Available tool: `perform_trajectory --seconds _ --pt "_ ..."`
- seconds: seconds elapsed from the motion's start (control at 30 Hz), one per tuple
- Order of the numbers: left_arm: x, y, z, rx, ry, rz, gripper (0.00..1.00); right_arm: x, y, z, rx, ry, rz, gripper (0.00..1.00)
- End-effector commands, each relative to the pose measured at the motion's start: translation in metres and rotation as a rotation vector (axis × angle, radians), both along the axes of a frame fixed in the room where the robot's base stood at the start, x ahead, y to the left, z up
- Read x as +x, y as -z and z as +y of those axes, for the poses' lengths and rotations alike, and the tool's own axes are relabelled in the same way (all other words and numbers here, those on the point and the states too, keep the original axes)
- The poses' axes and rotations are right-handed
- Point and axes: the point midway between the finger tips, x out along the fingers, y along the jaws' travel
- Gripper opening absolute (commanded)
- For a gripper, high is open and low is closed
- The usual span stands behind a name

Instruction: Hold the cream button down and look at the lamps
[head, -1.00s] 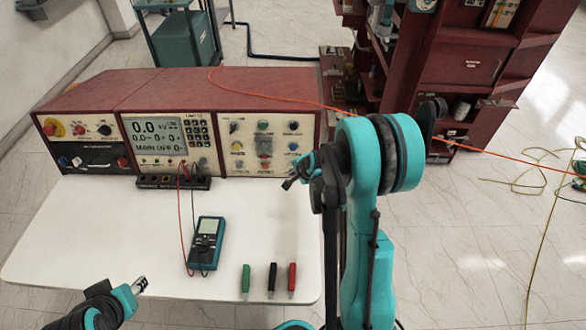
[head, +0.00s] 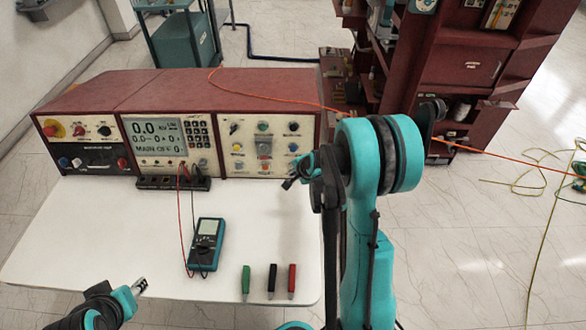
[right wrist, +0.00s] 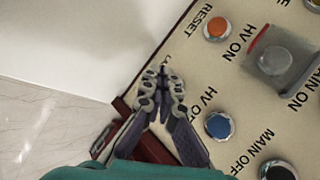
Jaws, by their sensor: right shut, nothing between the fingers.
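The cream button is not visible; a spot at the panel's lower corner is hidden behind my right gripper's fingertips. My right gripper (right wrist: 163,78) is shut and empty, its tips at the control panel (right wrist: 205,90) by a mostly covered label. I cannot tell whether they press anything. In the head view my right gripper (head: 288,183) is at the panel's lower right. The console (head: 262,150) carries several coloured round caps; which are lamps, and whether any is lit, is unclear. My left gripper (head: 140,286) is over the table's front left; its jaw state is unclear.
An orange RESET cap (right wrist: 215,28), a blue HV OFF button (right wrist: 219,125) and a guarded HV ON button (right wrist: 274,60) are near the tips. A multimeter (head: 206,245) and green (head: 246,280), black (head: 271,279) and red (head: 292,279) pieces are on the white table (head: 100,235).

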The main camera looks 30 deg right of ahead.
Motion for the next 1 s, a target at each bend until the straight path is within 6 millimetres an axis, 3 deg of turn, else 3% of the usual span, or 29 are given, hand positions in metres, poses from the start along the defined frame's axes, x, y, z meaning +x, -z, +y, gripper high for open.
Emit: perform_trajectory --seconds 1.0 --pt "0.0000 0.0038 0.0000 0.000 0.000 0.000 0.40 0.0071 0.0017 -0.0044 0.000 0.000 0.000 0.00"
